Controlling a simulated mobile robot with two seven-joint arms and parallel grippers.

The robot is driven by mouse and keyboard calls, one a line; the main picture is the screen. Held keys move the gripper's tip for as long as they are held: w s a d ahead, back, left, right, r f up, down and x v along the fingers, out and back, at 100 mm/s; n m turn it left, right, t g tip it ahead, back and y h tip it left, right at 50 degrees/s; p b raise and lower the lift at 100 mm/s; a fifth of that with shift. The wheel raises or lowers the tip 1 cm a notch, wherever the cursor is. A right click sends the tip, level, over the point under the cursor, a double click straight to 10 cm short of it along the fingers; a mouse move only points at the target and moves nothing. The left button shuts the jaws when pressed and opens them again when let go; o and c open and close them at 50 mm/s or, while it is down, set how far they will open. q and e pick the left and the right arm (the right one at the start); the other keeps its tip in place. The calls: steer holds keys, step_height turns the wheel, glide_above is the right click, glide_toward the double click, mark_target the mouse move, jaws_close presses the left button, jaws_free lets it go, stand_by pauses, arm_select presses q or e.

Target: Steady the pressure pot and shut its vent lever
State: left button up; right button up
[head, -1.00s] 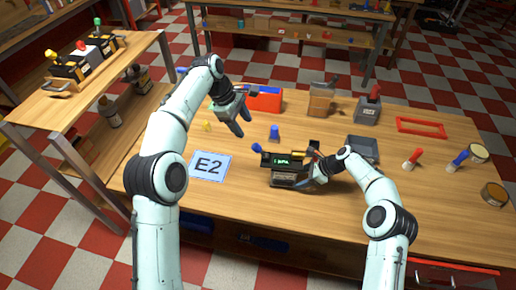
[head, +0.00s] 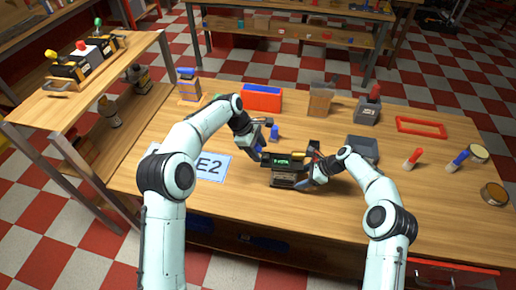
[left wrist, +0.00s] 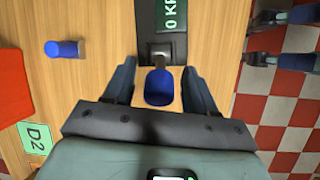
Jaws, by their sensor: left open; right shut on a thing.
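The pressure pot (head: 287,181) stands on the wooden table, a dark box with a lit green display. The display also shows at the top of the left wrist view (left wrist: 170,18). The vent lever ends in a blue knob (left wrist: 159,87) and sticks out from the pot's side. My left gripper (head: 257,152) is open at the pot's left side. In the left wrist view its fingers (left wrist: 158,68) stand on both sides of the knob, with gaps. My right gripper (head: 312,174) is shut on the pot's right side; its fingertips are partly hidden.
A small blue peg (head: 275,132) stands just behind the left gripper. The E2 card (head: 213,167) lies left of the pot, partly under my left arm. The front table area is clear.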

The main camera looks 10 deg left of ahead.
mark_target(265, 154)
arm_select(q)
jaws_close()
steer(key=shift+d+y, duration=0.15)
steer(key=shift+y, duration=0.15)
steer(key=y, duration=0.1)
steer(key=d+y, duration=0.1)
steer(key=shift+w+r+y, duration=0.1)
steer(key=shift+r+y, duration=0.2)
steer(key=shift+w+d+r+m+g+y, duration=0.15)
steer(key=shift+d+y, duration=0.2)
steer(key=shift+y, duration=0.55)
steer(key=shift+s+d+f+m+g+y, duration=0.15)
steer(key=shift+d+y, duration=0.25)
steer(key=shift+y, duration=0.5)
steer(key=shift+w+d+r+g+y, duration=0.1)
steer(key=shift+d+r+g+y, duration=0.2)
steer(key=shift+y, duration=0.6)
steer(key=shift+d+f, duration=0.1)
steer(key=shift+f, duration=0.05)
